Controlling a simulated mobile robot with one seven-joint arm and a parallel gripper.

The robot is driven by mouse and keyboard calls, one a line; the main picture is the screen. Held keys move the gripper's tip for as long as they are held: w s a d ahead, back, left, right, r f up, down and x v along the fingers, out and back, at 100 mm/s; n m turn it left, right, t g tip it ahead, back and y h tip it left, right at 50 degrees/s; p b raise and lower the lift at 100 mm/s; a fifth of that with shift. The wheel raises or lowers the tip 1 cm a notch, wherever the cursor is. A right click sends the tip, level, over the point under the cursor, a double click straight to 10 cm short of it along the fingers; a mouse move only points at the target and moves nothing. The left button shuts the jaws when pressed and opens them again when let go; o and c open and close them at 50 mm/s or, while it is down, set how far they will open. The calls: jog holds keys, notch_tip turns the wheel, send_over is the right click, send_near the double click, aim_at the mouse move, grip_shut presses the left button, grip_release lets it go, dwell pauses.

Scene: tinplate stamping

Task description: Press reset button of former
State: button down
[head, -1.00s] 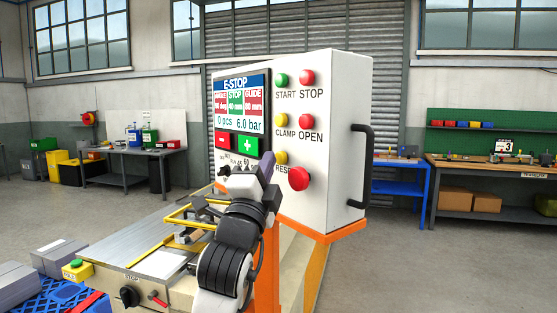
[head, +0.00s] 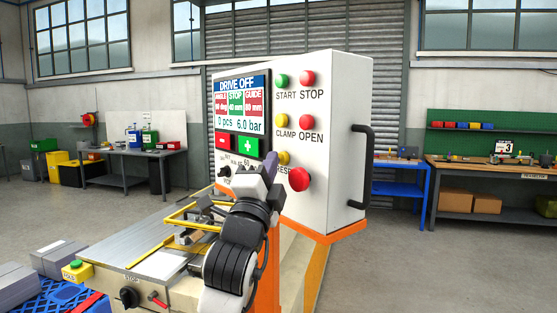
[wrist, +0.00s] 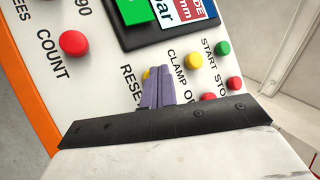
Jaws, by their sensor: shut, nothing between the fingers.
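The former's control panel (head: 335,110) stands in the middle of the head view, its screen (head: 241,105) headed "DRIVE OFF". The yellow reset button (head: 283,158) sits below the clamp button, above a large red mushroom button (head: 299,181). My gripper (head: 271,165), with purple fingers, is just left of the reset button in the head view. In the wrist view the shut, empty fingers (wrist: 158,87) cover most of the reset button, leaving a yellow sliver (wrist: 146,74) beside the RESET label. I cannot tell whether the fingertips touch the button.
Green start (head: 281,79), red stop (head: 307,77), yellow clamp (head: 281,120) and red open (head: 306,122) buttons are close by. A red count button (wrist: 73,43) shows in the wrist view. A black handle (head: 363,165) juts from the panel's right side.

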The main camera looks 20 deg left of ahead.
dwell(0.3)
jog(key=shift+s+a+b, duration=0.4)
jog(key=shift+s+b, duration=0.05)
jog(key=shift+s, duration=0.2)
jog(key=s+a+b, duration=0.1)
jog(key=s, duration=0.1)
jog(key=s+a, duration=0.2)
jog(key=shift+b, duration=0.4)
